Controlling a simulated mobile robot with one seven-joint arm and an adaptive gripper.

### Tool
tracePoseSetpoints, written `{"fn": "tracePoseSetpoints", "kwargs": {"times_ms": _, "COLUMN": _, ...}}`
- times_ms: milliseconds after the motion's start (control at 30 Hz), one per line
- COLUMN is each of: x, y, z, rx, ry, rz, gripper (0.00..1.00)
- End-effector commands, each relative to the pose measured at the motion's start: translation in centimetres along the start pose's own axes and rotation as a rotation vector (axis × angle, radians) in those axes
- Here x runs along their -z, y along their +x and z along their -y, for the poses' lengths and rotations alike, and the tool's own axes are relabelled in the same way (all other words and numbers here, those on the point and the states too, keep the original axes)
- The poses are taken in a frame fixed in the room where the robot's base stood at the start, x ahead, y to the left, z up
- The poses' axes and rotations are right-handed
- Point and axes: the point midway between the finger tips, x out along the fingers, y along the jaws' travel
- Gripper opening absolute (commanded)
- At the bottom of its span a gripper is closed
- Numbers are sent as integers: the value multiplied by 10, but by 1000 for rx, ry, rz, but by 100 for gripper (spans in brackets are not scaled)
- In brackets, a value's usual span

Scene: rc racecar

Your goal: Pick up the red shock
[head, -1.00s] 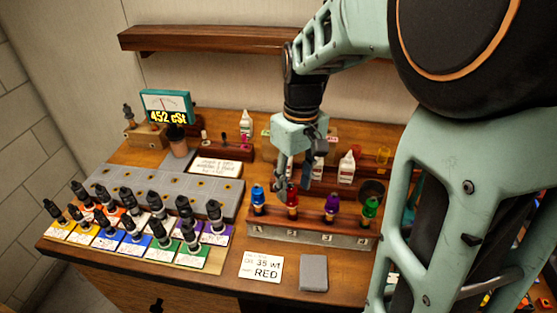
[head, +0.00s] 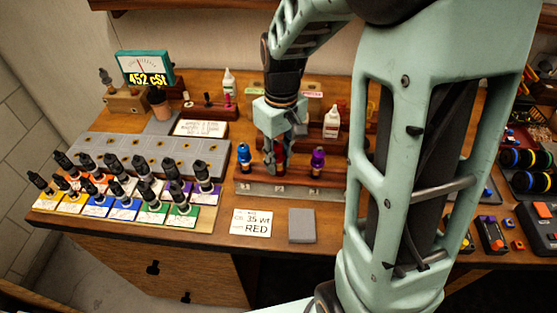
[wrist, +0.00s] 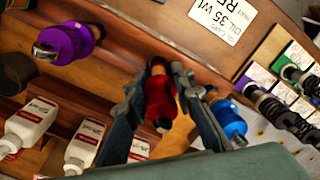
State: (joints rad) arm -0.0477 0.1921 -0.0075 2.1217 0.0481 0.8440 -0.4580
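The red shock (wrist: 160,98) stands in the wooden rack (head: 300,190) between the blue shock (head: 243,155) and the purple shock (head: 317,160). My gripper (head: 276,168) is down at the red shock, hiding part of it in the head view. In the wrist view, the two fingers of my gripper (wrist: 157,80) are spread, one on each side of the red shock, with the blue shock (wrist: 228,118) just outside the right finger. The purple shock (wrist: 65,43) is farther left. The green shock is hidden behind my arm in the head view.
A card reading "35 wt" and "RED" (head: 252,223) and a grey pad (head: 301,226) lie in front of the rack. Several black-topped shocks stand on coloured cards at left. White bottles (wrist: 85,145) stand near the gripper.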

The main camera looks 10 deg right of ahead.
Motion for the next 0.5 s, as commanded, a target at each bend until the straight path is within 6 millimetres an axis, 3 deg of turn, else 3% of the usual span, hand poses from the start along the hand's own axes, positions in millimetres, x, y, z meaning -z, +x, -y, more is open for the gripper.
{"fn": "tracePoseSetpoints", "kwargs": {"times_ms": 167, "x": 0, "y": 0, "z": 0, "rx": 0, "ry": 0, "rz": 0, "gripper": 0}}
{"fn": "tracePoseSetpoints", "kwargs": {"times_ms": 500, "x": 1, "y": -3, "z": 0, "rx": 0, "ry": 0, "rz": -1, "gripper": 0}}
